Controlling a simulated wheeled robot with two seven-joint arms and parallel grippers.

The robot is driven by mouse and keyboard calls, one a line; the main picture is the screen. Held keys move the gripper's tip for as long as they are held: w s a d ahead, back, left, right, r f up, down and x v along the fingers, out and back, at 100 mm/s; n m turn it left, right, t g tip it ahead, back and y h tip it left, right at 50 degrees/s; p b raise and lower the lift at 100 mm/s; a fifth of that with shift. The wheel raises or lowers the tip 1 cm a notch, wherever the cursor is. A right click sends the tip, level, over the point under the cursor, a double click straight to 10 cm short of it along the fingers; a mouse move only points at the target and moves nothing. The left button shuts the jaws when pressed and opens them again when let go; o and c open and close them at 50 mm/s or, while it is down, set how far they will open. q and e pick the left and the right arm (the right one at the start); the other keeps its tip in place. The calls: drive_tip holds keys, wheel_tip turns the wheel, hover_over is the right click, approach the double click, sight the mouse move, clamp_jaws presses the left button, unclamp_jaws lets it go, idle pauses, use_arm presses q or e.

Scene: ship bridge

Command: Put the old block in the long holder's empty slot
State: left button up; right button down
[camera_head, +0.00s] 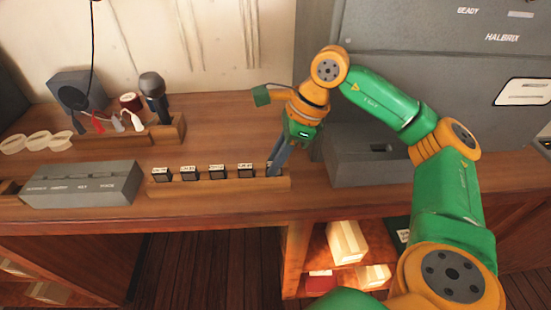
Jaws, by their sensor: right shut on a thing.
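The long wooden holder (220,186) lies on the desk, with several small dark blocks with white label tops standing in a row in it, one of them a labelled block (217,171) near the middle. My right gripper (277,164) points down at the holder's right end. Its fingers are shut on a small dark block, mostly hidden between them, at the rightmost slot. I cannot tell how deep that block sits in the slot. My left gripper is not in view.
A grey box with labels (82,184) stands left of the holder. Behind are a wooden rack (160,134) with a microphone (153,95) and plugs, and a dark speaker (77,91). A grey console (365,155) stands to the right. Desk behind the holder is partly clear.

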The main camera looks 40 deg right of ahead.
idle(0.8)
drive_tip(key=c, duration=0.8)
unclamp_jaws()
drive_tip(key=shift+o, duration=0.2)
drive_tip(key=v, duration=0.7)
drive_tip(key=shift+f, duration=0.1)
